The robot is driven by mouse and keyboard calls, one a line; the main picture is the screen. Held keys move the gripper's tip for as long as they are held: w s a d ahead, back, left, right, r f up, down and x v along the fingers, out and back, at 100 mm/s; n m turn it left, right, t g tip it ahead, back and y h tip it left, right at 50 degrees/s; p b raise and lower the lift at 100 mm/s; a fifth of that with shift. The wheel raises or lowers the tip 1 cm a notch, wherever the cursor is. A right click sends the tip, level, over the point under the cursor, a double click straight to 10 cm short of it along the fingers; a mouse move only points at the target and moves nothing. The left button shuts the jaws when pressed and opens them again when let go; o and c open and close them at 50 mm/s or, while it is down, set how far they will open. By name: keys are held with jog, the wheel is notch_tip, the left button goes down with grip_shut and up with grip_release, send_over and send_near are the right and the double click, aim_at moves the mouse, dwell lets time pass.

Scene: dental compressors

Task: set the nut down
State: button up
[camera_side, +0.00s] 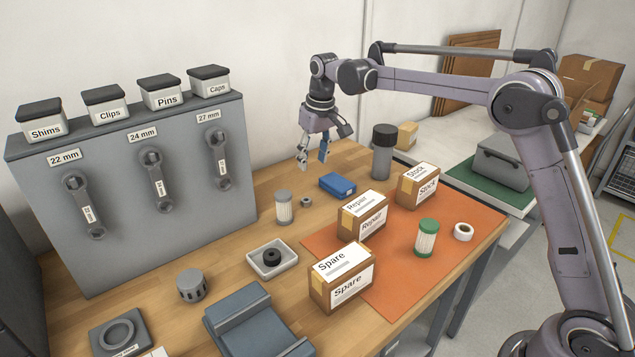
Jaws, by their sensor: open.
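A small grey ring-shaped piece, which looks like the nut (306,202), lies on the wooden bench top, just right of a grey-capped filter cartridge (284,208). My gripper (312,163) points down above the back of the bench, with its two fingers apart and nothing visible between them. In the picture it is above the small nut and clear of it. A blue box (338,185) lies on the bench to the lower right of the fingers.
A white tray (289,262) holds a black ring. Cardboard boxes marked Spare (324,293), Repair (349,224) and Stock (407,196) stand around the orange mat (395,290). A dark-capped cylinder (382,160) stands behind. A grey wrench panel (110,245) stands left.

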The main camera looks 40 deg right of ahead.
jog(key=s+r+t, duration=0.1)
jog(key=s+r, duration=0.4)
jog(key=s, duration=0.4)
jog(key=s+f+t, duration=0.2)
jog(key=s+f, duration=0.1)
jog(key=s, duration=0.8)
jog(key=s+a+f+t, duration=0.1)
jog(key=s+f+t, duration=0.1)
jog(key=s, duration=0.9)
jog(key=shift+s+f, duration=0.15)
jog(key=shift+f, duration=0.65)
